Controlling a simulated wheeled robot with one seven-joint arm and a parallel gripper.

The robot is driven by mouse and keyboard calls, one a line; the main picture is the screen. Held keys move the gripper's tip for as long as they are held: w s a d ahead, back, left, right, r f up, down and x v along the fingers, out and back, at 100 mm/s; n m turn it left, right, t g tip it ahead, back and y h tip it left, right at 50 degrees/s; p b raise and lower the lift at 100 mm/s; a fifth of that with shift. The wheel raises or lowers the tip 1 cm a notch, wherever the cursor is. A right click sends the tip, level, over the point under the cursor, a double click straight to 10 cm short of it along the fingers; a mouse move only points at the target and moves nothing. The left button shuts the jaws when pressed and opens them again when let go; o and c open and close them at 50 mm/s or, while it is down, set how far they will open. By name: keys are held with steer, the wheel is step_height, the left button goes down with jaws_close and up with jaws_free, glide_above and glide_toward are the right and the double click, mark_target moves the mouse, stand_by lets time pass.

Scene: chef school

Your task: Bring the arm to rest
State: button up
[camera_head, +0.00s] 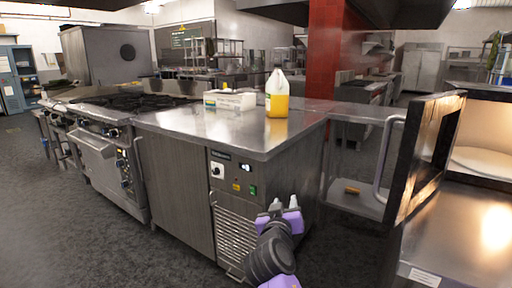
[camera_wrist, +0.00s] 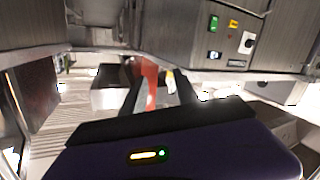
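My gripper (camera_head: 284,203) is at the lower middle of the head view, with purple and dark grey arm parts below it. It appears in front of the steel counter's control panel side, lower than the worktop. Its two fingertips stand apart with nothing between them. In the wrist view my gripper (camera_wrist: 160,92) shows two dark fingers with a gap, and the red pillar shows through it. Most of my arm is outside the head view.
A steel counter (camera_head: 190,124) holds a yellow bottle (camera_head: 277,94) and a white box (camera_head: 229,100). A stove (camera_head: 110,150) stands left. At right, an open oven door (camera_head: 427,150) juts out beside a steel surface (camera_head: 460,235). Grey floor (camera_head: 90,240) is clear at lower left.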

steer(key=s+f+n+y, duration=0.1)
steer(key=s+f+y, duration=0.1)
steer(key=s+f, duration=0.35)
steer(key=s+d+f+n+t+y, duration=0.1)
steer(key=s+f+y, duration=0.15)
steer(key=s, duration=0.65)
steer(key=s+f+n+y, duration=0.1)
steer(key=s+f+y, duration=0.1)
steer(key=s+f, duration=0.4)
steer(key=s+d+r+m+g+h, duration=0.1)
steer(key=s+d, duration=0.3)
steer(key=s, duration=1)
steer(key=s+d+m+g+h, duration=0.1)
steer(key=s+d+m, duration=0.15)
steer(key=s, duration=1.05)
steer(key=s+d+r+m+h, duration=0.1)
steer(key=s+d, duration=0.3)
steer(key=s, duration=1)
step_height(320, 180, up, 17)
steer(key=p, duration=1.6)
steer(key=shift+w+d+p, duration=0.15)
steer(key=shift+d+p, duration=0.05)
steer(key=shift+p, duration=0.1)
